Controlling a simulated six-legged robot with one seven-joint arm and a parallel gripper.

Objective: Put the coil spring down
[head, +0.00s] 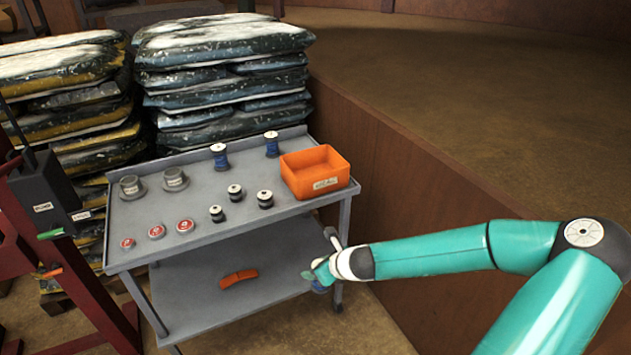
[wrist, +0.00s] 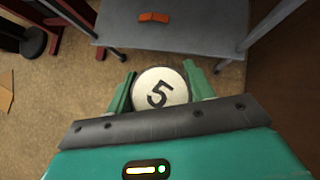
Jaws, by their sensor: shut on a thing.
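In the head view only a bit of blue shows below the fingers (head: 318,287). Two blue coils with white tops, one (head: 219,157) left of the other (head: 271,145), stand upright at the back of the cart top.
An orange bin (head: 318,172) stands on the cart's right end. Several dark white-topped pieces (head: 265,199), red-topped discs (head: 156,231) and grey flanged cups (head: 174,179) fill the rest. The lower shelf (head: 190,290) holds one orange piece (head: 238,277). Stacked sacks (head: 222,80) stand behind.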

